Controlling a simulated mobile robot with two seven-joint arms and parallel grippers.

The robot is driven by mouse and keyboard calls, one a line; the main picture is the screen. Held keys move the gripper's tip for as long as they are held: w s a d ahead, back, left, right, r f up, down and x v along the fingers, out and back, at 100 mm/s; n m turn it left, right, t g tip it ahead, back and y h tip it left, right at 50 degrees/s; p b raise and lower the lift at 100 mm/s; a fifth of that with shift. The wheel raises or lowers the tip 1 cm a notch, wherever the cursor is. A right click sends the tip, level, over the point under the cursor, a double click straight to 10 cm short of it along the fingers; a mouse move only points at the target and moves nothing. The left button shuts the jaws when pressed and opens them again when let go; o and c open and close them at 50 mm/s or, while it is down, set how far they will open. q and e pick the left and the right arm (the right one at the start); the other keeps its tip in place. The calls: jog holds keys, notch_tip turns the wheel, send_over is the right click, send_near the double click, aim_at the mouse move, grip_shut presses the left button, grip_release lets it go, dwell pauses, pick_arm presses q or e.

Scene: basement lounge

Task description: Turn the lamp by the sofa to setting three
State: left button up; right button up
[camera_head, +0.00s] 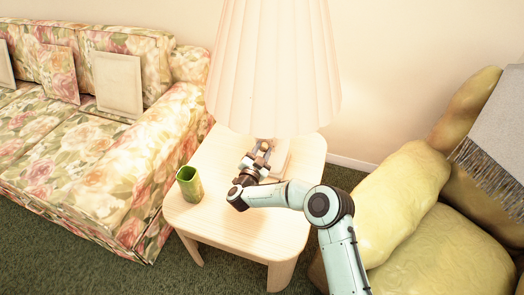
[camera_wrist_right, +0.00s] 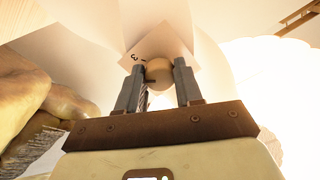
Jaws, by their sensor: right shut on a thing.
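The lamp (camera_head: 272,70) has a large pleated cream shade and stands on a pale wood side table (camera_head: 228,232) beside the floral sofa (camera_head: 98,175). The shade hides the upper part of the lamp's base in the head view. My right gripper (camera_head: 262,150) reaches in under the shade at the base. In the right wrist view, a round tan knob (camera_wrist_right: 158,73) sits between its two fingers, and the gripper (camera_wrist_right: 159,80) is shut on it. A plate (camera_wrist_right: 160,48) behind the knob carries a "3", which looks turned, with a short dark mark nearby. My left gripper is not in view.
A green cup (camera_head: 189,185) stands at the table's left edge, left of my right arm. A yellow-green armchair (camera_head: 440,255) with a grey fringed throw (camera_head: 500,150) is close on the right. The table's front is bare.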

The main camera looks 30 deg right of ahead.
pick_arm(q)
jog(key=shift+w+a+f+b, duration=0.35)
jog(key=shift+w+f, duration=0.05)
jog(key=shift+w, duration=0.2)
pick_arm(e)
jog(key=shift+m, duration=2)
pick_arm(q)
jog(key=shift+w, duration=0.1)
pick_arm(e)
jog(key=shift+a, duration=0.1)
jog(key=o, duration=1)
jog(key=shift+o, duration=0.2)
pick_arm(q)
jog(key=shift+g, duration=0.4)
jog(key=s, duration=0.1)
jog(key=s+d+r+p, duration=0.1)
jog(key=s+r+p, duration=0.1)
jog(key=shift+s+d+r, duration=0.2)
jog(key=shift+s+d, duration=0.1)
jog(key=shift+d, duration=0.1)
pick_arm(e)
jog(key=v, duration=1.3)
jog(key=shift+a, duration=0.2)
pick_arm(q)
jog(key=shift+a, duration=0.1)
pick_arm(e)
jog(key=shift+s+f, duration=0.1)
